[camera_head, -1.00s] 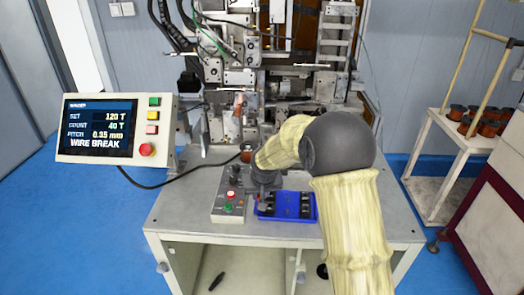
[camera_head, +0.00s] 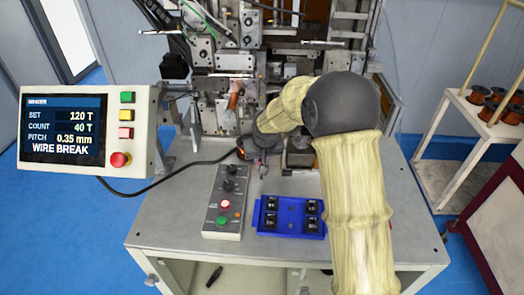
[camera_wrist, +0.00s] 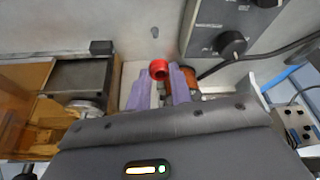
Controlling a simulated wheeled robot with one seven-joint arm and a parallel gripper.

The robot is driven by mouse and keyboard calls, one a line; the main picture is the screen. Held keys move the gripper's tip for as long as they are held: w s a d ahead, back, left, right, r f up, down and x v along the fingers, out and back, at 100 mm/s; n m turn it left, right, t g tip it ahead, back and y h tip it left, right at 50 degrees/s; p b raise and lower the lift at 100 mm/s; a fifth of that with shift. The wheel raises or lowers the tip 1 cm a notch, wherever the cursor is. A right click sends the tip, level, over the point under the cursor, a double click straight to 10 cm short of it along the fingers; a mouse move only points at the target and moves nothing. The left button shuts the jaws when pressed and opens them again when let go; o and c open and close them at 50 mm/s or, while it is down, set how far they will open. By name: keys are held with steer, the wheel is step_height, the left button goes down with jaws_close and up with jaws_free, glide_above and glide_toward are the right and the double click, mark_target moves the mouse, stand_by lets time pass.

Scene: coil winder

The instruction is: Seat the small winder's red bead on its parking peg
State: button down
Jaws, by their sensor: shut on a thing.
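My gripper (camera_wrist: 158,86) is shut on the red bead (camera_wrist: 158,69), which sits at the tips of its purple fingers in the wrist view. In the head view my gripper (camera_head: 262,168) is over the grey bench, behind the blue tray and in front of the winder (camera_head: 290,75). The bead is tiny there and partly lost against the fingers. A small dark stub (camera_wrist: 155,32) shows on the bench beyond the bead in the wrist view; I cannot tell whether it is the parking peg. The bead is apart from it.
A blue tray (camera_head: 289,214) with black pieces and a grey control box (camera_head: 223,203) with knobs lie on the bench. A display panel (camera_head: 85,130) reads WIRE BREAK. A black cable (camera_head: 165,180) crosses the bench. Bare bench lies left of the control box.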

steer(key=shift+r, duration=0.1)
stand_by(0.3)
steer(key=b, duration=0.4)
glide_above(262, 180)
steer(key=shift+f, duration=2.55)
steer(key=shift+f+b, duration=0.65)
steer(key=shift+f, duration=0.45)
steer(key=c, duration=1.2)
jaws_free()
steer(key=shift+o, duration=0.2)
steer(key=shift+r, duration=0.15)
steer(key=b+v, duration=0.1)
steer(key=v, duration=1.6)
steer(key=shift+s, duration=0.25)
